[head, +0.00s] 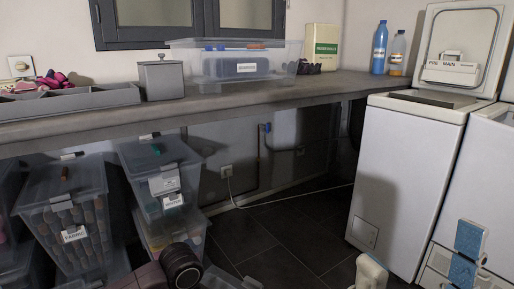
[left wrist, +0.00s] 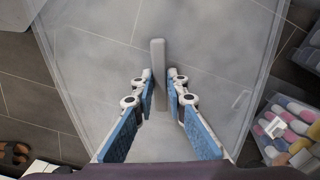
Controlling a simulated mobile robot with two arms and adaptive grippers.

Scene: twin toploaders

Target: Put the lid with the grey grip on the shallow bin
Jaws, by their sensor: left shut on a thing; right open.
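The lid (left wrist: 100,60) is a large clear sheet with a grey bar grip (left wrist: 158,62), seen in the left wrist view. My left gripper (left wrist: 160,88) is shut on this grip, with a blue-padded finger on each side, and the lid spreads out over the dark floor tiles. In the head view only my left arm shows at the bottom, not its fingers. A wide, low clear bin (head: 207,70) with blue contents and a white label stands on the bench. My right gripper (head: 467,254) is open and empty at the lower right, in front of the white machines.
The grey bench (head: 330,88) also carries a grey canister (head: 161,80), a divided tray (head: 70,103), a box (head: 320,45) and bottles (head: 380,48). Labelled bins (head: 70,205) stand stacked below. Toploaders (head: 405,170) stand at right. Floor between is clear except a cable.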

